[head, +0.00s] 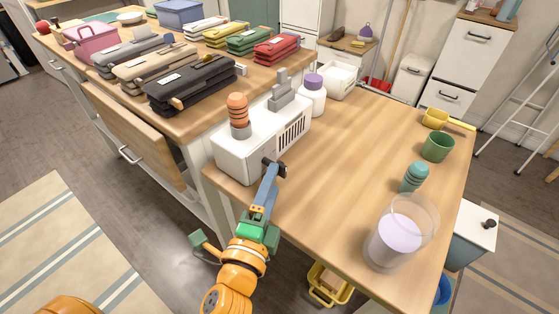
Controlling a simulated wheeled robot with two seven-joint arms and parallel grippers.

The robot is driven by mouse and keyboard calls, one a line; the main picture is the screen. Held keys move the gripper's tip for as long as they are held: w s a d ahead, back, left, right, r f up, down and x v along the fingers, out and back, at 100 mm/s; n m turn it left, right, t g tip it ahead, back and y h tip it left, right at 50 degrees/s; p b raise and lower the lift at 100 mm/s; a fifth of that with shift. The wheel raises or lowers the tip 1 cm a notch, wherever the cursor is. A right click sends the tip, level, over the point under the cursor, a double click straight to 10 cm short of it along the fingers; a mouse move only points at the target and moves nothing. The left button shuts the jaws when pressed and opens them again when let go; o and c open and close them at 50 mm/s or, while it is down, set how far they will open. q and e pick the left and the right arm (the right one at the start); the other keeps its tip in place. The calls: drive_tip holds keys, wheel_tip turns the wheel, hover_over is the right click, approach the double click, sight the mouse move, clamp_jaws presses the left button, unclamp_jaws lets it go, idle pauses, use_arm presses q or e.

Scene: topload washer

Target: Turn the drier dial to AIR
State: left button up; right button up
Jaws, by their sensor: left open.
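A white box-shaped unit (232,160) with a dark slotted vent stands on the near left end of the wooden table; it appears to be the drier. An orange ribbed stack on a grey base (238,112) and a grey stepped piece (281,92) sit on its top. My left gripper (273,168) is open, with its dark fingers at the unit's front face, left of the vent. I cannot tell whether the fingers touch it. The dial cannot be made out; the gripper covers part of that face. No AIR mark is legible. My right gripper is not in view.
A white jar with a purple lid (312,98) stands behind the unit. A clear container (398,238), a teal jar (414,177) and a green cup (437,147) stand on the table's right side. The table's middle (340,165) is clear.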

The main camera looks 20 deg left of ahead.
use_arm(q)
drive_tip(key=shift+w+a+p, duration=0.15)
drive_tip(key=shift+w+p, duration=0.2)
drive_tip(key=shift+w, duration=2.2)
